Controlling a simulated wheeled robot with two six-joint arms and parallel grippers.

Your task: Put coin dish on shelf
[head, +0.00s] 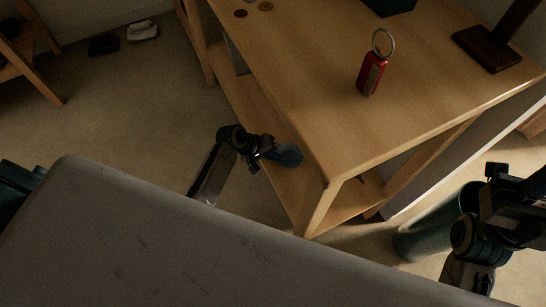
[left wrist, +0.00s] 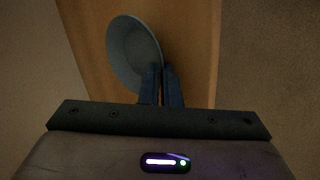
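A small blue-grey coin dish (head: 290,156) is at my left gripper (head: 272,153) in the head view. In the left wrist view the dish (left wrist: 130,58) is tilted, with its rim between the two blue fingers (left wrist: 161,88), which are closed on it. The dish is in front of the wooden table's lower shelf (head: 258,112); the shelf's wood also shows behind it in the left wrist view (left wrist: 190,45). I cannot tell whether the dish touches the shelf. My right arm is at the right edge of the head view; its fingertips are not clearly seen.
The tabletop (head: 310,75) bears a red key fob with a ring (head: 371,75), coins (head: 265,6), a dark green box (head: 390,5) and a dark wooden stand (head: 490,48). A table leg (head: 318,208) stands near the dish. A green bin (head: 425,238) is at lower right. Shoes (head: 142,31) lie far left.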

